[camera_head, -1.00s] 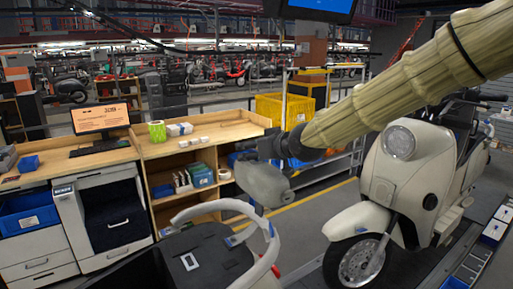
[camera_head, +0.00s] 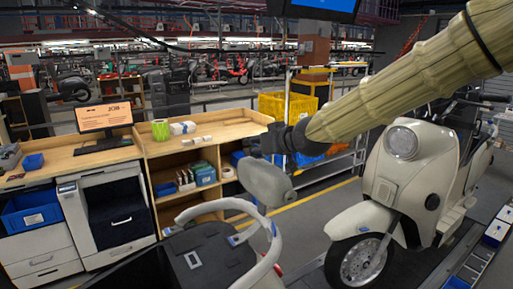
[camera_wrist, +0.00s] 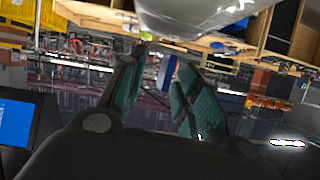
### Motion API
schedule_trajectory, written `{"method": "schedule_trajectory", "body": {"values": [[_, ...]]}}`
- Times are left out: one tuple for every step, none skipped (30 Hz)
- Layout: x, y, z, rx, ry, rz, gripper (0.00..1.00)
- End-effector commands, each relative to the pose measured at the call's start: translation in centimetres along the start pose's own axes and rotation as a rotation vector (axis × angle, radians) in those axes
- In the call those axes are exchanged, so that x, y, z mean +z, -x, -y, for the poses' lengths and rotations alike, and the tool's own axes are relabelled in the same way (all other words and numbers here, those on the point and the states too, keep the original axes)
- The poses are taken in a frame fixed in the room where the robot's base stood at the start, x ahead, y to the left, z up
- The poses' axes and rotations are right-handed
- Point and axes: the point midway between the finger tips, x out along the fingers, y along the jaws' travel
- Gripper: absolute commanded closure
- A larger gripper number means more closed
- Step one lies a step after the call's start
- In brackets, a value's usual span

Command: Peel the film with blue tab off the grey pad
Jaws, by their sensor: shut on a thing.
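The grey pad (camera_head: 266,184) stands tilted above a white tubular rail in the head view, just below my gripper (camera_head: 276,143). In the wrist view a large pale grey surface, apparently the pad (camera_wrist: 185,14), fills the top middle. My gripper (camera_wrist: 160,90) has two teal-faced fingers, with the blue tab (camera_wrist: 168,72) and a whitish strip of film (camera_wrist: 160,68) between them. The gripper is shut on this tab. The rest of the film is too clear or too small to make out, so I cannot tell how much of it touches the pad.
A white tubular rail (camera_head: 268,262) curves around a dark rack (camera_head: 205,255) in front of me. A cream scooter (camera_head: 400,190) stands close on the right. A wooden workbench (camera_head: 215,132) with shelves is behind on the left. Some floor shows between bench and scooter.

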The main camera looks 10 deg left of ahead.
Motion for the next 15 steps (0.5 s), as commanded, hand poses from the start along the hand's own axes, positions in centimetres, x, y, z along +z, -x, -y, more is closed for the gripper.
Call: {"method": "schedule_trajectory", "body": {"values": [[-0.5, 0.4, 0.1, 0.000, 0.000, -0.002, 0.89], [-0.7, 0.5, 0.2, 0.000, 0.001, -0.002, 0.89], [-0.9, 0.8, 0.3, 0.000, 0.001, -0.002, 0.89], [-1.1, 0.9, 0.3, 0.000, 0.001, -0.003, 0.89], [-1.2, 1.1, 0.4, 0.000, 0.001, -0.003, 0.89], [-1.4, 1.3, 0.5, 0.000, 0.001, -0.003, 0.89], [-1.6, 1.4, 0.6, 0.000, 0.000, -0.003, 0.89], [-1.7, 1.6, 0.6, 0.000, 0.000, -0.003, 0.89], [-1.9, 1.8, 0.7, 0.000, 0.000, -0.003, 0.89], [-2.0, 2.0, 0.8, 0.000, -0.001, -0.003, 0.89], [-2.2, 2.1, 0.8, 0.000, -0.001, -0.003, 0.89], [-2.4, 2.4, 0.9, 0.000, -0.001, -0.003, 0.89], [-2.5, 2.5, 1.0, 0.000, -0.001, -0.003, 0.89], [-2.7, 2.7, 1.0, 0.000, -0.001, -0.003, 0.89], [-2.9, 2.9, 1.1, 0.000, -0.001, -0.004, 0.89]]}}
